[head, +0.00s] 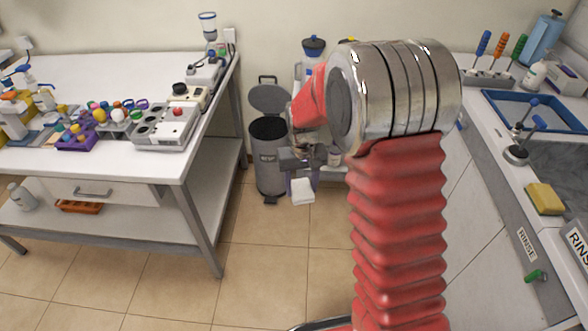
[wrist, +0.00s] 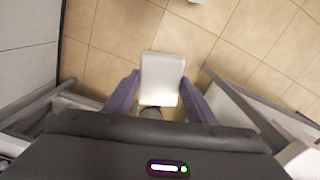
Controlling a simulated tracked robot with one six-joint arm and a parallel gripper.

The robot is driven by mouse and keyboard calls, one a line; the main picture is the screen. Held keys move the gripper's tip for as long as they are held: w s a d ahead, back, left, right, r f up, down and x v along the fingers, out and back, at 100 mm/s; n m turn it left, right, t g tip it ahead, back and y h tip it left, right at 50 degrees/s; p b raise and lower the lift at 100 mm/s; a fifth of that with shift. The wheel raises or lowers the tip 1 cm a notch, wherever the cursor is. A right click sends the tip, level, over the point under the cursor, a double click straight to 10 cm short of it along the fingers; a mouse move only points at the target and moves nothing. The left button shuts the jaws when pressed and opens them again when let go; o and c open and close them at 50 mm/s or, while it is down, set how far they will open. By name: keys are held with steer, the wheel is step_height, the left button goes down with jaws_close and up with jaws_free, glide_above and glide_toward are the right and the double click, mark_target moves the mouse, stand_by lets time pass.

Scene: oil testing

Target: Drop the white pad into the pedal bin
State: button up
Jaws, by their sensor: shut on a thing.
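The white pad (head: 302,191) hangs from my gripper (head: 300,178) in the head view, above the floor and just right of the bin's body. In the wrist view the pad (wrist: 162,75) sits between the two purple fingers of my gripper (wrist: 160,92), which are shut on it. The grey pedal bin (head: 269,170) stands on the floor against the back wall, with its round lid (head: 269,98) raised and its dark mouth showing. My gripper and arm stand in front of the bin's right side. I cannot make out the bin in the wrist view.
A white workbench (head: 90,75) with lab equipment stands left of the bin, its metal leg (head: 200,235) near the bin. A counter with a blue-edged sink (head: 535,105) and a yellow sponge (head: 544,199) is at the right. Tiled floor (head: 265,270) in front is clear.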

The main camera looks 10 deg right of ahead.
step_height(320, 180, down, 9)
steer(key=s+d, duration=0.1)
steer(key=s, duration=0.1)
steer(key=shift+s+d+r, duration=0.15)
steer(key=shift+s+r, duration=0.05)
steer(key=shift+s, duration=0.2)
